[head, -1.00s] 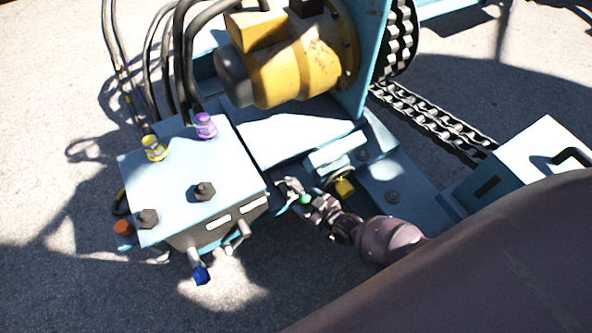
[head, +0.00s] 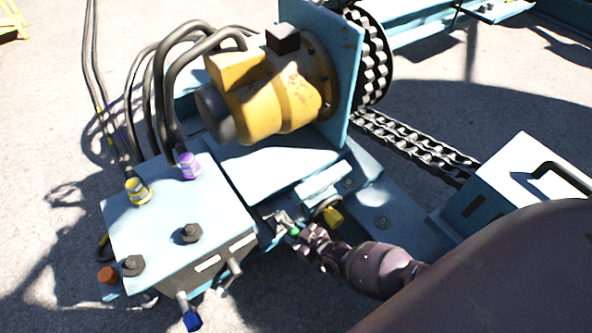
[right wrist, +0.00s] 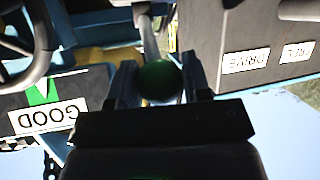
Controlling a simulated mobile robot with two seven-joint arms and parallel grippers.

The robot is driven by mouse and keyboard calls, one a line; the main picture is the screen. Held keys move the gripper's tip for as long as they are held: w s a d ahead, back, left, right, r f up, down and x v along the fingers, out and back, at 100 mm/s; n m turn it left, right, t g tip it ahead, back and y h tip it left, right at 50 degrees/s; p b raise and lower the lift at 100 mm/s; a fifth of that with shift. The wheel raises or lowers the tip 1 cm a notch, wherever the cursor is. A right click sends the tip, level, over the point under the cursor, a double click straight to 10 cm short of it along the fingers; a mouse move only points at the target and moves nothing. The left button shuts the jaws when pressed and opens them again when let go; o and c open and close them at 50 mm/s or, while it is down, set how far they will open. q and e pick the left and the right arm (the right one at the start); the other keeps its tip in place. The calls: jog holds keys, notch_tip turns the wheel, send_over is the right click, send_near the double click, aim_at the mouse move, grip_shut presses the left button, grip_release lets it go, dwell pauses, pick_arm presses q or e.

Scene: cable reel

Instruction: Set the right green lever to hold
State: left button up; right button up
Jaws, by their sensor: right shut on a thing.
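The right green lever's ball knob (right wrist: 160,80) sits between the two fingers of my right gripper (right wrist: 161,92) in the right wrist view. Its metal shaft (right wrist: 148,38) runs away from the gripper toward the top of the picture. In the head view a little of the green knob (head: 294,232) shows at the tip of my right gripper (head: 303,238), right of the pale blue valve box (head: 165,225). My right gripper is shut on the knob. My left gripper is not in view.
A lever with a blue knob (head: 192,320) hangs at the box's front. A DRIVE label (right wrist: 237,60) and a GOOD label (right wrist: 42,117) appear upside down. A yellow motor (head: 270,100), black hoses (head: 160,95) and a chain (head: 410,140) lie beyond.

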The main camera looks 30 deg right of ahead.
aim_at(289, 227)
jog(key=shift+w+r+g+p, duration=0.2)
jog(key=shift+w+r+p, duration=0.2)
jog(key=shift+r, duration=0.1)
jog(key=shift+w+r+g+p, duration=0.25)
jog(key=shift+r+p, duration=0.1)
jog(key=shift+r, duration=0.15)
jog(key=shift+w+r+g+p, duration=0.45)
jog(key=shift+g+p, duration=0.1)
jog(key=shift+p, duration=0.1)
jog(key=shift+w+a+r+m+g+h+p, duration=0.1)
jog(key=shift+w+r+m+g+h+p, duration=0.3)
jog(key=shift+g, duration=0.6)
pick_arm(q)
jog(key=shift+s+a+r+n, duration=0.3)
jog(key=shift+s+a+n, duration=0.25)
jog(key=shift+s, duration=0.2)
pick_arm(e)
jog(key=shift+w+r+g, duration=0.15)
jog(key=shift+w+g, duration=0.3)
jog(key=shift+g, duration=0.15)
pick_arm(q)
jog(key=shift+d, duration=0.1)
pick_arm(e)
jog(key=o, duration=1.3)
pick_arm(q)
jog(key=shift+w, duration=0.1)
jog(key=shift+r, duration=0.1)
pick_arm(e)
jog(key=shift+s, duration=0.1)
